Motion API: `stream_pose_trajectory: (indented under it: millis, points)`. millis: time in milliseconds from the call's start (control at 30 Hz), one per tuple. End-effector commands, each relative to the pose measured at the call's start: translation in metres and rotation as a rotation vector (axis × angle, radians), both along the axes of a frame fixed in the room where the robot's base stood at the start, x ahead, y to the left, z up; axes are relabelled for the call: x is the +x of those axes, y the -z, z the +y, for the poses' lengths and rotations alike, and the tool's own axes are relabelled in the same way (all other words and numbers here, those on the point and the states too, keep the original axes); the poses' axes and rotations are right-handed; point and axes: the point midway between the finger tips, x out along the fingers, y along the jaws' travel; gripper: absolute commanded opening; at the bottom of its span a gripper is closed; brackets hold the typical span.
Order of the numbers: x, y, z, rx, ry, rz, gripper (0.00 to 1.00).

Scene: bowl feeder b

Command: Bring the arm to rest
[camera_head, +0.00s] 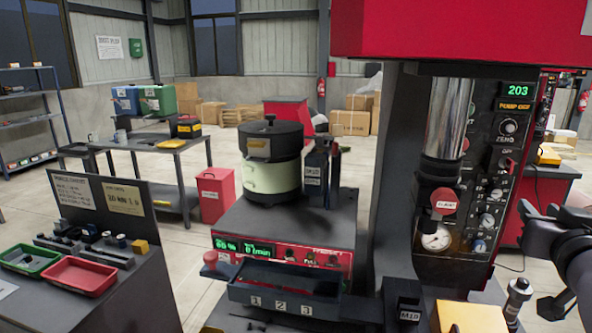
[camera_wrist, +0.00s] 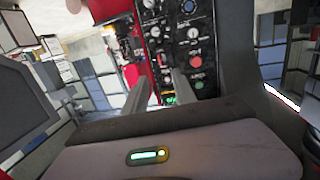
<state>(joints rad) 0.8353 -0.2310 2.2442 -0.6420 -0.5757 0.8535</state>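My gripper (camera_wrist: 163,78) shows in the wrist view with its two grey fingers apart and nothing seen between them. The fingers point toward a dark control panel (camera_wrist: 192,42) with knobs and buttons. In the head view, part of my dark grey arm is at the right edge, beside the red and black press machine (camera_head: 460,185); the fingertips are hard to make out there. No object is seen held.
A bowl feeder (camera_head: 270,175) stands on a base with a tray (camera_head: 285,298) numbered 1 to 3. At left, a bench holds a red bin (camera_head: 78,275) and a green bin (camera_head: 30,259). A yellow block (camera_head: 472,317) lies at the front right. Open floor lies between the benches.

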Motion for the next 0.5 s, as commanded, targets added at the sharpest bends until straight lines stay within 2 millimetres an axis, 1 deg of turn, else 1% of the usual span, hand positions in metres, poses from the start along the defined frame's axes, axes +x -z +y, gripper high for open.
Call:
stream_pose_trajectory:
  millis: [33, 67, 133, 167, 267, 367, 400, 467, 500]
  points:
    - [0.001, 0.003, 0.015, 0.028, 0.013, 0.015, 0.33]
    - [0.000, 0.007, 0.023, 0.049, 0.026, 0.030, 0.33]
    - [-0.004, 0.022, 0.046, 0.111, 0.049, 0.078, 0.33]
    - [-0.007, 0.031, 0.058, 0.143, 0.055, 0.105, 0.33]
    - [-0.021, 0.065, 0.106, 0.260, 0.048, 0.219, 0.33]
    - [-0.046, 0.106, 0.169, 0.394, -0.009, 0.372, 0.33]
    - [-0.061, 0.124, 0.199, 0.450, -0.049, 0.449, 0.33]
    - [-0.085, 0.148, 0.243, 0.526, -0.121, 0.563, 0.33]
    - [-0.101, 0.161, 0.269, 0.568, -0.172, 0.633, 0.33]
